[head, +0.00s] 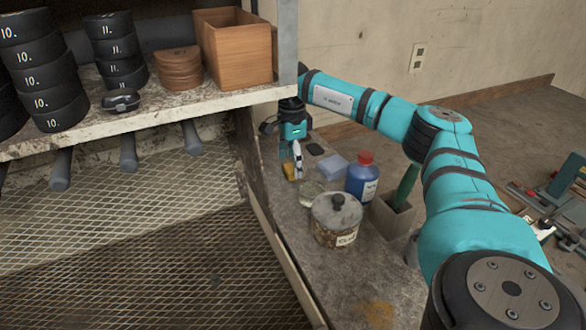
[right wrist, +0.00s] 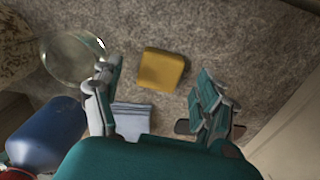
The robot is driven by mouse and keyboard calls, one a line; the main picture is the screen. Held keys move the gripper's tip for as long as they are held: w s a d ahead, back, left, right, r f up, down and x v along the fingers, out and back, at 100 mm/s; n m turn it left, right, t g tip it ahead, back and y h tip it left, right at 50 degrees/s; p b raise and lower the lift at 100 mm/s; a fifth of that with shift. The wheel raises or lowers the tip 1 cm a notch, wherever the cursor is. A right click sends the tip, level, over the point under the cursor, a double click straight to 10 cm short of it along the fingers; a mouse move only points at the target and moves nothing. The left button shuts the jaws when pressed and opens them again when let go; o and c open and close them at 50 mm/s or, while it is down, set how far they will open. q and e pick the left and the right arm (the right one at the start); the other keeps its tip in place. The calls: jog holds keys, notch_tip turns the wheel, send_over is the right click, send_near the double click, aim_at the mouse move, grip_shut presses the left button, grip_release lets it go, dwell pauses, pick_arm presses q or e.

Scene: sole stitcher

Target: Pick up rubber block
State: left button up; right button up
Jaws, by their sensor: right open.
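A small yellow block (right wrist: 161,69), which I take to be the rubber block, lies on the worn grey bench top (right wrist: 240,50). In the right wrist view it sits between and slightly beyond the fingertips, with a gap on both sides. In the head view, it (head: 289,171) shows only partly, below my right gripper (head: 293,160). My right gripper, also in the right wrist view (right wrist: 155,78), is open and empty, pointing down over the block. My left gripper is not in view.
A shelf edge (head: 200,112) with a wooden box (head: 236,50) rises left of my gripper.

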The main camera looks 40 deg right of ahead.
notch_tip(320, 180, down, 2)
jog(key=shift+f, duration=0.15)
jog(key=c, duration=1.2)
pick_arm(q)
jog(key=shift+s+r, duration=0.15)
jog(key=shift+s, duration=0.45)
pick_arm(e)
jog(key=shift+c, duration=0.2)
